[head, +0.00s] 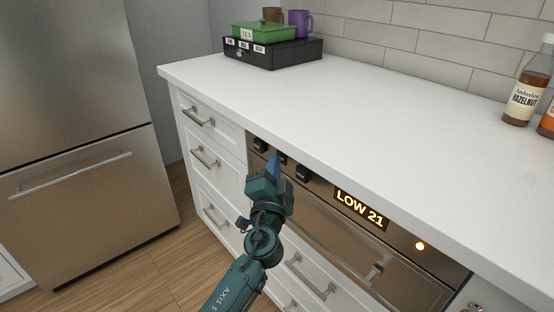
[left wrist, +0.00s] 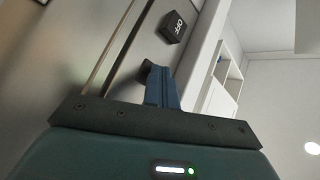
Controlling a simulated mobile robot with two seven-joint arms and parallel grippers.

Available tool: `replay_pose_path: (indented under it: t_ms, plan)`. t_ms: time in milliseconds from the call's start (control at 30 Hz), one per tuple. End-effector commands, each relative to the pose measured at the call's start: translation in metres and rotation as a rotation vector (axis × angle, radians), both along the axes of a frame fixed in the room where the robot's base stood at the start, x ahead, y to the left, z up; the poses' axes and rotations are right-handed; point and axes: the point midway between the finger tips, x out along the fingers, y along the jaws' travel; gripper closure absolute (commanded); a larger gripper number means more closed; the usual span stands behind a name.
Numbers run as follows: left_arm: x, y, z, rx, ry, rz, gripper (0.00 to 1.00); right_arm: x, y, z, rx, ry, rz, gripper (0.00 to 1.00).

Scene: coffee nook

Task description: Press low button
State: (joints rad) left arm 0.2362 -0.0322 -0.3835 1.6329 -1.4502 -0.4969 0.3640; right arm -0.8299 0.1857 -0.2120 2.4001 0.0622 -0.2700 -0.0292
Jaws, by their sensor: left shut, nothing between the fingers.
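My left gripper (head: 273,160) is shut and empty, its blue fingertips at the dark button row on the steel appliance front (head: 330,220). Three black buttons show: a left one (head: 260,144), a middle one (head: 282,158) partly behind the fingers, and a right one (head: 303,173). In the left wrist view the blue fingers (left wrist: 161,88) overlap a dark button (left wrist: 146,68), and a button marked OFF (left wrist: 173,27) sits beyond. Contact cannot be told. I cannot read which button is low. The display (head: 361,207) reads LOW 21. My right gripper is not in view.
A white counter (head: 350,110) overhangs the panel. White drawers with handles (head: 205,157) stand to the left, and a steel fridge (head: 80,120) farther left. A black box (head: 272,55) and syrup bottle (head: 527,88) stand on the counter.

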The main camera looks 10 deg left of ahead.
Motion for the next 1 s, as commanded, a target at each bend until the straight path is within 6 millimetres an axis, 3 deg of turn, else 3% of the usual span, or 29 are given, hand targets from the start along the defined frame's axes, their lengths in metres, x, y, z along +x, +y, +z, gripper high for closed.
replay_pose_path:
  t_ms: [433,833,1000]
  plan:
    - [-0.018,0.013,0.000,0.000,0.001,-0.002,1.00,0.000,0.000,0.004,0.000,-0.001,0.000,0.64]
    - [-0.021,0.015,0.000,0.000,-0.001,-0.001,1.00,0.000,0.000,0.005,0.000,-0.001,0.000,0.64]
    - [-0.033,0.025,0.000,0.001,0.001,0.000,1.00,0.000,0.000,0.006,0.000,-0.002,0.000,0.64]
